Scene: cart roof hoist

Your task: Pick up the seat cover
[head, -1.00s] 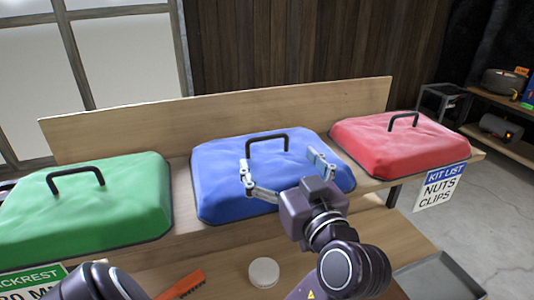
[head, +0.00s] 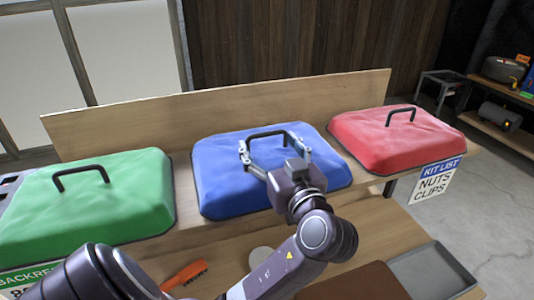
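Three padded covers with black handles lie in a row on a wooden shelf: a green one (head: 105,205) at left, a blue one (head: 222,180) in the middle, a red one (head: 385,140) at right. No readable label names any of them the seat cover. My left gripper (head: 273,147) is open over the blue cover, its two fingers spread to either side of that cover's black handle (head: 265,134). I cannot tell whether the fingers touch the handle. My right gripper is not in view.
On the lower wooden bench lie an orange brush (head: 185,274), a pale round disc (head: 262,253) partly behind my arm, a brown flat piece (head: 355,283) and a grey tray (head: 432,270). A kit list sign (head: 434,181) hangs by the red cover. A wooden board (head: 130,125) stands behind the covers.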

